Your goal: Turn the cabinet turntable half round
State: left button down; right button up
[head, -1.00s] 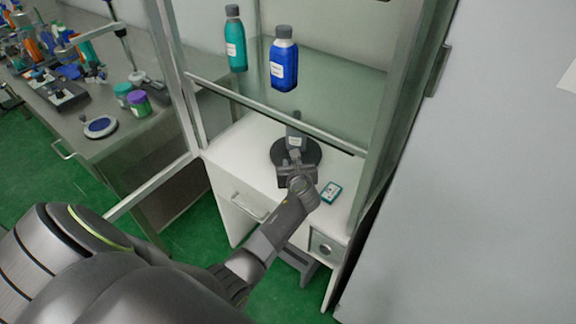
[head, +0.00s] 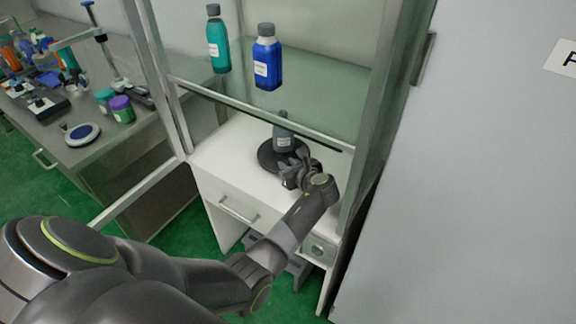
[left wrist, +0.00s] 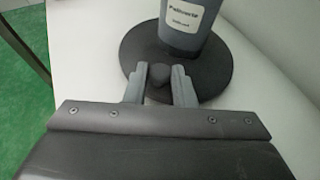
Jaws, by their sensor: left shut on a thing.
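The turntable (head: 267,157) is a dark round disc on the white cabinet floor; it also shows in the left wrist view (left wrist: 215,78). A grey bottle (head: 283,130) with a white label stands upright on it, and its lower part shows in the left wrist view (left wrist: 187,28). My left gripper (head: 291,172) is at the disc's front right edge. In the left wrist view its two fingers (left wrist: 158,82) are shut on a dark knob (left wrist: 157,74) at the disc's rim. My right gripper is not in view.
A teal bottle (head: 217,40) and a blue bottle (head: 267,62) stand above, behind the cabinet's raised glass. A lab bench (head: 60,120) with several items is at the left.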

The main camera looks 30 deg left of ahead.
pick_arm(q)
jog(key=shift+f, duration=0.15)
jog(key=c, duration=1.3)
grip_release()
jog(key=shift+o, duration=0.2)
